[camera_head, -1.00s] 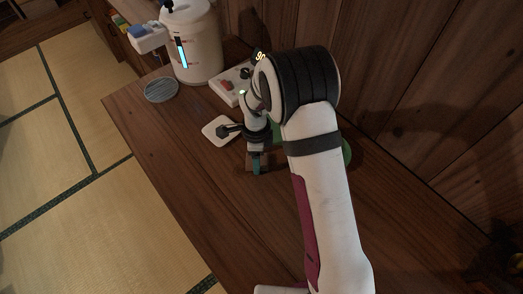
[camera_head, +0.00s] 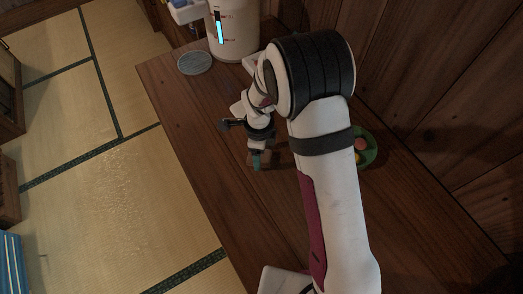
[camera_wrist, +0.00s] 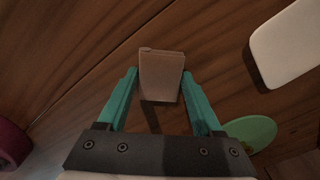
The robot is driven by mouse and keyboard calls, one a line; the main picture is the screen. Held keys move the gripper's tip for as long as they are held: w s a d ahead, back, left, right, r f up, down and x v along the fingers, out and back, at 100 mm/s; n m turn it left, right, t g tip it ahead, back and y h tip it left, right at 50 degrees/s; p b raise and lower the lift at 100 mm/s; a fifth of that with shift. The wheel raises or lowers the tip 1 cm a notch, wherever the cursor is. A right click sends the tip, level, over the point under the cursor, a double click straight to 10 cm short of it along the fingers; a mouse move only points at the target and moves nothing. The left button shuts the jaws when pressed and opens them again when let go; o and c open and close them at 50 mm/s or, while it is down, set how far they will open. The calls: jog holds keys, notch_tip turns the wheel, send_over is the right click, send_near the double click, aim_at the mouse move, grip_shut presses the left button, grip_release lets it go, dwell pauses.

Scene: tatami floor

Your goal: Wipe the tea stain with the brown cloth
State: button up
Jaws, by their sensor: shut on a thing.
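The brown cloth (camera_wrist: 162,75) shows in the wrist view as a small folded block between my two teal fingertips. My gripper (camera_wrist: 160,88) is shut on it. In the head view my gripper (camera_head: 257,160) points down at the wooden counter (camera_head: 215,150), with a little of the cloth's brown beside the teal fingers. I cannot tell whether the cloth touches the wood. I cannot make out the tea stain in either view; the gripper, cloth or arm may hide it.
A white flat piece (camera_wrist: 288,45) lies near the gripper. A green dish (camera_head: 367,150) stands behind my arm. A grey round trivet (camera_head: 195,62) and a white electric pot (camera_head: 236,35) stand at the far end. The wooden wall borders the right; tatami (camera_head: 95,205) lies left.

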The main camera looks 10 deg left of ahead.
jog(key=shift+w+d, duration=3)
jog(key=shift+d, duration=0.05)
jog(key=shift+s+a, duration=3.2)
jog(key=shift+s, duration=0.15)
jog(key=shift+w+d, duration=3.5)
jog(key=shift+w, duration=0.05)
notch_tip(320, 180, up, 8)
jog(key=shift+s+r, duration=0.1)
